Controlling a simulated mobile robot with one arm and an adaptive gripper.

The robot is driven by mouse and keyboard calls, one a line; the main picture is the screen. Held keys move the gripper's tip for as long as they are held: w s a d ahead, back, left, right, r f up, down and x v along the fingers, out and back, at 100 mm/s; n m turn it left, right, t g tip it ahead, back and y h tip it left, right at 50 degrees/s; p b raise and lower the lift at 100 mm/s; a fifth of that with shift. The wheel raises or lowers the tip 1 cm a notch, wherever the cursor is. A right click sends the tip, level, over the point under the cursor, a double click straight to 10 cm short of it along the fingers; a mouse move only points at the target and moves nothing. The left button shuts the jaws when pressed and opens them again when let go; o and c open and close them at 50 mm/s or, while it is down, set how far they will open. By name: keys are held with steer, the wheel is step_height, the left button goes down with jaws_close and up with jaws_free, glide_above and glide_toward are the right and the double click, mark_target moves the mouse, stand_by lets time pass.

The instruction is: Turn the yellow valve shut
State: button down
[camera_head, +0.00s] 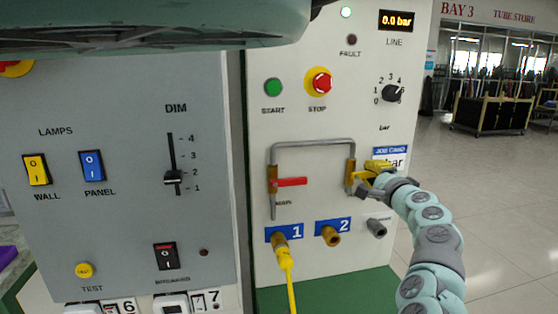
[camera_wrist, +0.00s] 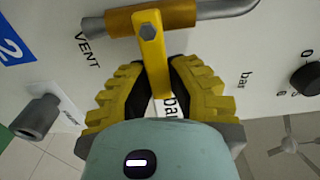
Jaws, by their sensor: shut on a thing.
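The yellow valve handle (camera_wrist: 152,55) is bolted to a brass valve body (camera_wrist: 180,15) on a grey pipe, by the word VENT. The handle stands about square across the pipe. My gripper (camera_wrist: 163,80) has its yellow-padded fingers on either side of the handle and is shut on it; the handle's far end is partly hidden between the pads. In the head view my gripper (camera_head: 372,182) is at the right-hand brass valve body (camera_head: 351,173), and mostly covers the yellow handle there.
A red-handled valve (camera_head: 290,182) sits on the pipe's left leg. Below are port 1 with a yellow hose (camera_head: 284,262), brass port 2 (camera_head: 329,236) and a grey stub (camera_head: 376,227). A line display (camera_head: 397,20) reads 0.0 bar. A dial (camera_head: 391,93) is above my gripper. Open floor lies right.

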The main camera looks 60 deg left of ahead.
steer(key=shift+f, duration=0.15)
stand_by(0.4)
steer(key=c, duration=0.9)
jaws_free()
steer(key=v, duration=1.2)
steer(key=shift+w+m, duration=0.15)
steer(key=shift+m, duration=0.15)
